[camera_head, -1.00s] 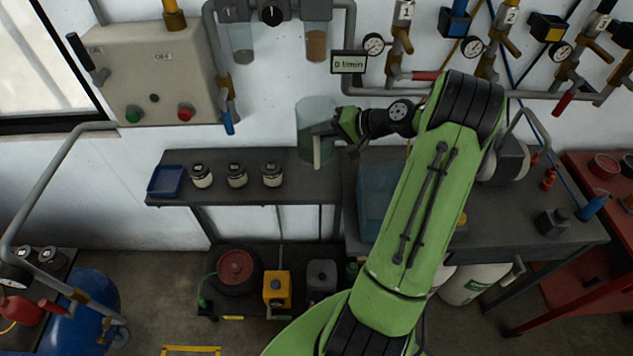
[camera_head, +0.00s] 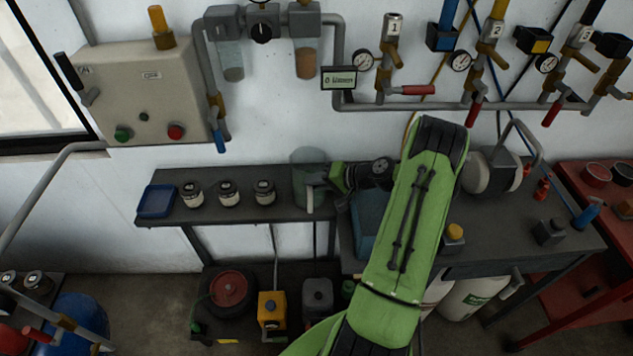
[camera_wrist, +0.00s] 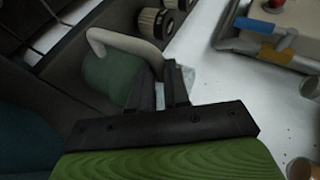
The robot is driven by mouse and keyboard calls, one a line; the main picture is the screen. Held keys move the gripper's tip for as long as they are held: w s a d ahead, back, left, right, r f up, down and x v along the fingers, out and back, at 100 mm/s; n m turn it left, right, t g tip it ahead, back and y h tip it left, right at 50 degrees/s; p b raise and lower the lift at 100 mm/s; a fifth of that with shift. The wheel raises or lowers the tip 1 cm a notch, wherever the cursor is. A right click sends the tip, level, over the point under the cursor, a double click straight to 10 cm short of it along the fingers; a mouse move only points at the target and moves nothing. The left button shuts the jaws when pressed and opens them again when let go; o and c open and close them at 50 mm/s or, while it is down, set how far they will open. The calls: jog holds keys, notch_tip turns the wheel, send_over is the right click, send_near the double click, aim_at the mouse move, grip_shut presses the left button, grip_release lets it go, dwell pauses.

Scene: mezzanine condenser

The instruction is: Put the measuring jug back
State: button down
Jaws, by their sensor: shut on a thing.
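The measuring jug (camera_head: 300,176) is a clear, greenish vessel with a pale handle. In the head view it is upright at the right end of the narrow dark shelf (camera_head: 240,213), beside the row of small jars. I cannot tell whether its base touches the shelf. My gripper (camera_head: 322,186) reaches it from the right and is shut on its handle. In the wrist view the jug (camera_wrist: 108,78) shows beyond the fingers of my gripper (camera_wrist: 160,75), with its pale handle curving in front. Part of the jug is hidden by the fingers.
Several small dark-lidded jars (camera_head: 229,194) and a blue tray (camera_head: 157,201) stand left on the shelf. A bluish clear tank (camera_head: 366,222) is close to the right, on the workbench (camera_head: 500,232). A grey pipe and gauges run along the wall above.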

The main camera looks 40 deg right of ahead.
jog(key=c, duration=1.1)
grip_release()
jog(key=shift+s, duration=0.1)
